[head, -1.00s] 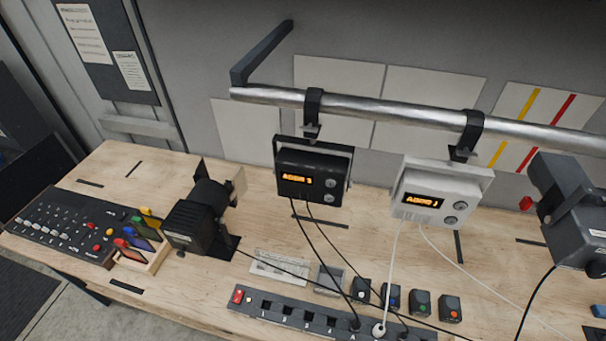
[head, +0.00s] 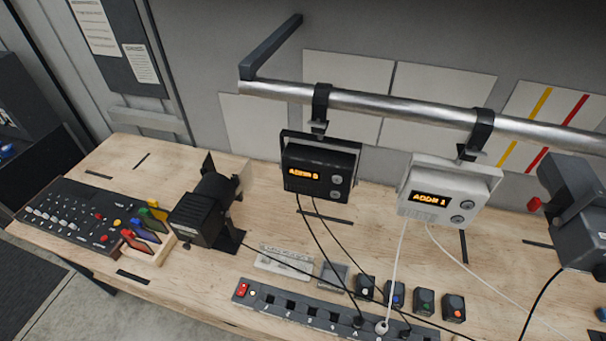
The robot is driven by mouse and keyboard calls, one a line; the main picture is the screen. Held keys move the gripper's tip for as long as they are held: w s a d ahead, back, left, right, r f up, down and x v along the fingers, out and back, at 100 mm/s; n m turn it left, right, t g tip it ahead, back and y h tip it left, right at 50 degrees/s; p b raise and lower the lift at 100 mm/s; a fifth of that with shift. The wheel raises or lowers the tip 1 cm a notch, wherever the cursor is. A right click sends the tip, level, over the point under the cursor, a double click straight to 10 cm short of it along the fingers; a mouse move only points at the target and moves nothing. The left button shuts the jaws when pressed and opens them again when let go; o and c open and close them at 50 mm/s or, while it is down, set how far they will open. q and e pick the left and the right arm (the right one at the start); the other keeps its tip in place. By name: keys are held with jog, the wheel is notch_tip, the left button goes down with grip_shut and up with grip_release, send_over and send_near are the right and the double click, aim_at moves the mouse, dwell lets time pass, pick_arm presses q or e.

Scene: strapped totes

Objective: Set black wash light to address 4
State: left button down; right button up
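The black wash light (head: 319,167) hangs by a clamp from the metal pipe in the head view. Its front faces me, with an orange lit display (head: 303,173) and two round grey buttons (head: 336,187) to the right of it. The display shows an address line, but its last digit is too blurred to read surely. Two black cables run down from the light. Neither of my grippers is in view.
A white wash light (head: 450,190) showing address 1 hangs to the right on the pipe (head: 400,105). A power strip (head: 310,314) with plugs lies at the bench front. A mixer (head: 72,220), colored gel frames (head: 146,226) and a black spotlight (head: 205,212) stand at left.

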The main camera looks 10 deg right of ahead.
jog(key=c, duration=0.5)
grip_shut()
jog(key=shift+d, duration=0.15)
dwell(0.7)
